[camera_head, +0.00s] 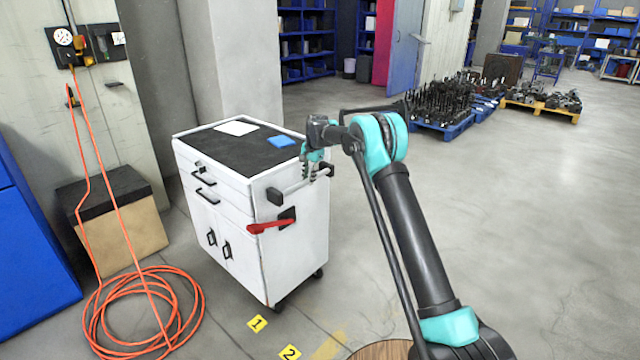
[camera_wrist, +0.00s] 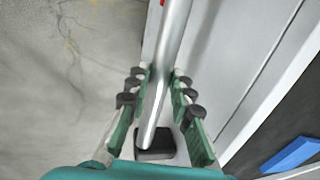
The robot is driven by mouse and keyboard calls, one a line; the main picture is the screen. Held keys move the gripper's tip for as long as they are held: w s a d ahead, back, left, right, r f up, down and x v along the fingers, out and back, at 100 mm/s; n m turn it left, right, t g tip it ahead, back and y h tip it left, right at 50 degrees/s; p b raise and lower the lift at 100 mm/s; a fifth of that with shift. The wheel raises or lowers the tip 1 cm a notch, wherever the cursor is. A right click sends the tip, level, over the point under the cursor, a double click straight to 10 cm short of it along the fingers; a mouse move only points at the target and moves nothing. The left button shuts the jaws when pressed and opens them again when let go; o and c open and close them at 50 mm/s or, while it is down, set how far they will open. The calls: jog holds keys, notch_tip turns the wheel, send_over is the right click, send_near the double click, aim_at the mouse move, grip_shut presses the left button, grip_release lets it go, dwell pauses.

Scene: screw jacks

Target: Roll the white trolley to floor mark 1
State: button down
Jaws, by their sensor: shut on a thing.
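The white trolley (camera_head: 292,238) stands upright on the floor, left of my arm in the head view, with drawers and doors on its front. Its push handle (camera_head: 298,184) is a bar on the right side, which also shows in the wrist view (camera_wrist: 170,60). My gripper (camera_head: 315,172) is at the handle's far end, with its fingers on both sides of the bar in the wrist view (camera_wrist: 155,95). It is shut on the handle. Floor mark 1 (camera_head: 257,323) is a yellow tag on the floor in front of the trolley's near corner.
Floor mark 2 (camera_head: 290,353) lies right of mark 1. A red lever (camera_head: 270,227) sticks out from the trolley's side. An orange hose (camera_head: 140,310) lies coiled on the left floor near a wooden box (camera_head: 130,230).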

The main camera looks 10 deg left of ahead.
jog(key=shift+w+a, duration=0.55)
jog(key=shift+a, duration=0.15)
jog(key=shift+w+a, duration=0.5)
jog(key=shift+a, duration=0.2)
jog(key=c, duration=1.3)
grip_release()
jog(key=shift+c, duration=0.2)
notch_tip(320, 180, up, 12)
jog(key=s+d, duration=0.1)
jog(key=d, duration=0.1)
jog(key=shift+s, duration=0.2)
jog(key=shift+d+f, duration=0.1)
